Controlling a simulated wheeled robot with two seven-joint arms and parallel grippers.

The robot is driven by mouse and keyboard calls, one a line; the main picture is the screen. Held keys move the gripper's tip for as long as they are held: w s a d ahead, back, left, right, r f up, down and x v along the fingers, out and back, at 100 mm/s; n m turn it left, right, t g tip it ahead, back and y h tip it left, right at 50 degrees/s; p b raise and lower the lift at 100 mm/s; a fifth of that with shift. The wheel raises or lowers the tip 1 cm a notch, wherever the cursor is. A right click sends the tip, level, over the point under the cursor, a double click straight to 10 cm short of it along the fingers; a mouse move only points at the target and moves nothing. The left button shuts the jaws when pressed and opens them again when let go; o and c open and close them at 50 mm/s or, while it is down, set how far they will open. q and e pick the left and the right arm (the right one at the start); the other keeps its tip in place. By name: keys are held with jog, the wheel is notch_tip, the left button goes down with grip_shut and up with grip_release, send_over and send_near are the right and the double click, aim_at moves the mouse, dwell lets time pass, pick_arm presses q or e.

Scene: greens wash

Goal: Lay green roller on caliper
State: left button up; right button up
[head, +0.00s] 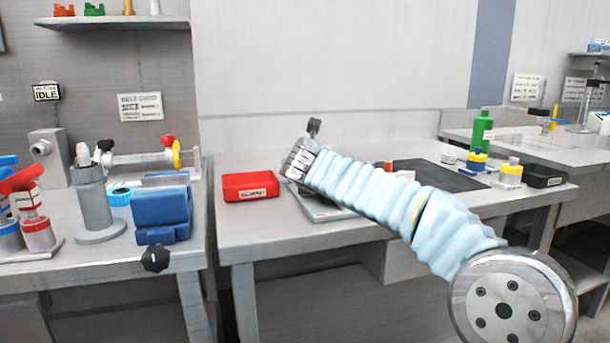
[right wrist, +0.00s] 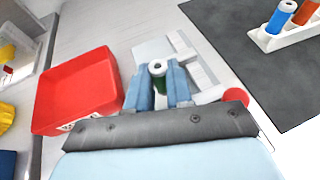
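The green roller (right wrist: 161,85), with a pale ringed end, is between the two blue fingers of my right gripper (right wrist: 160,88) in the right wrist view. The fingers appear closed against its sides. A pale grey flat device with stepped bars, seemingly the caliper (right wrist: 190,57), lies just beyond and below the roller; whether they touch is unclear. In the head view my right gripper (head: 312,130) is over the middle bench, with its fingers mostly hidden behind the wrist. The roller is not visible there. My left gripper is out of view.
A red tray (head: 250,187) sits left of the gripper; it also shows in the right wrist view (right wrist: 78,90). A dark mat (right wrist: 250,85) holds a white rack (right wrist: 288,38) with blue and orange rollers. A green bottle (head: 482,127) stands farther right.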

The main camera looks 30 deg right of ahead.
jog(key=o, duration=0.4)
jog(key=shift+r, duration=0.1)
jog(key=shift+r, duration=0.2)
jog(key=v, duration=1.2)
jog(key=shift+f, duration=0.15)
